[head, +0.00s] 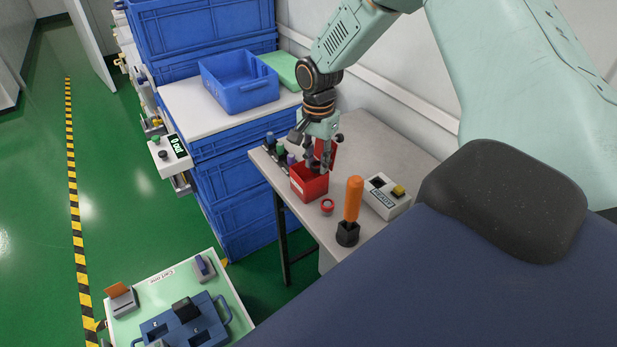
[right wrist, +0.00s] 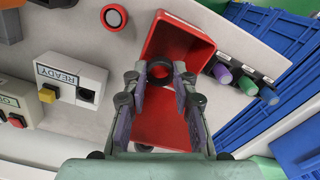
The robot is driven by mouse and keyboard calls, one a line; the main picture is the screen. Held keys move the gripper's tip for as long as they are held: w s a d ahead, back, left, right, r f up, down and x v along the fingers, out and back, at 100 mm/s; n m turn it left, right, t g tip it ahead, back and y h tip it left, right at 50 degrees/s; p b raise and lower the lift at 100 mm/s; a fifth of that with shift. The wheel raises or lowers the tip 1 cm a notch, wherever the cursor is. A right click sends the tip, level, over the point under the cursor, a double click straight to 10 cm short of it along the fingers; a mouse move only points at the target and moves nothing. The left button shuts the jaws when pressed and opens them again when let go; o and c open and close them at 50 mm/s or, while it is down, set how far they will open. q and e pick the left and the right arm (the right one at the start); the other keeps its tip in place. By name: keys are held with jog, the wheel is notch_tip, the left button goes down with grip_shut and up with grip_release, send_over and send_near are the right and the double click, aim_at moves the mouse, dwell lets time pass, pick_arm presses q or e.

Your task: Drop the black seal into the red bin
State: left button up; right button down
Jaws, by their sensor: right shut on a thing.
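The black seal (right wrist: 159,69) is a small dark ring. In the right wrist view it sits between the fingertips of my right gripper (right wrist: 159,82), which is shut on it. The red bin (head: 309,186) stands on the grey bench in the head view. It also shows in the right wrist view (right wrist: 190,44), behind the fingers and the seal. My right gripper (head: 317,160) points down over the bin in the head view. The seal cannot be made out there. My left gripper is not in view.
Beside the bin stand a red round button (head: 327,206), an orange-handled tool (head: 353,200) in a black holder, and a READY box (head: 385,197). Several coloured-capped items (head: 280,151) line the bench's left edge. Blue crates (head: 228,195) stand left of the bench.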

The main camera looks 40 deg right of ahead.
jog(key=shift+a+r, duration=0.1)
jog(key=c, duration=1.1)
grip_release()
jog(key=shift+o, duration=0.5)
notch_tip(320, 180, up, 12)
